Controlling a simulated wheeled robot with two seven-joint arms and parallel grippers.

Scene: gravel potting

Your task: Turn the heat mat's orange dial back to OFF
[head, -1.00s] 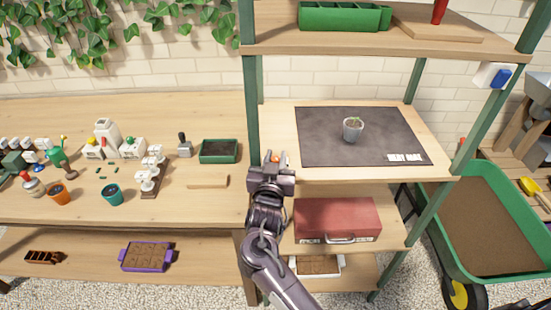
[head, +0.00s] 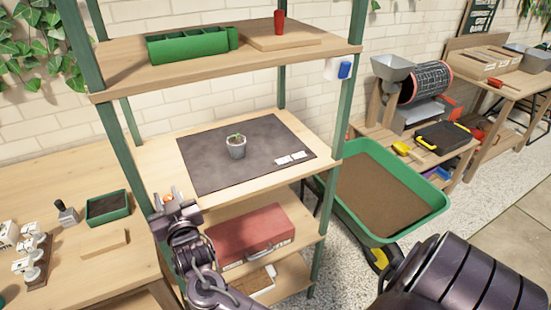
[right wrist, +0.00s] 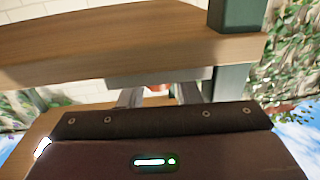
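The heat mat (head: 215,180) lies flat and dark on the middle shelf, with a small potted seedling (head: 236,148) on it. The orange dial (head: 168,197) shows as a small patch at the shelf's front left corner, mostly hidden by my right gripper (head: 168,201). In the right wrist view, a bit of the orange dial (right wrist: 158,88) shows between the fingers of my right gripper (right wrist: 158,95). The fingers are apart, one on each side of it; contact is not clear. The dial's pointer and markings cannot be read. My left gripper is not in view.
A green shelf post (head: 118,125) stands just left of my right gripper. The upper shelf (head: 210,65) holds a green planter. Below the mat is a red case (head: 250,232). A green wheelbarrow (head: 385,195) stands to the right. White labels (head: 290,158) lie on the mat.

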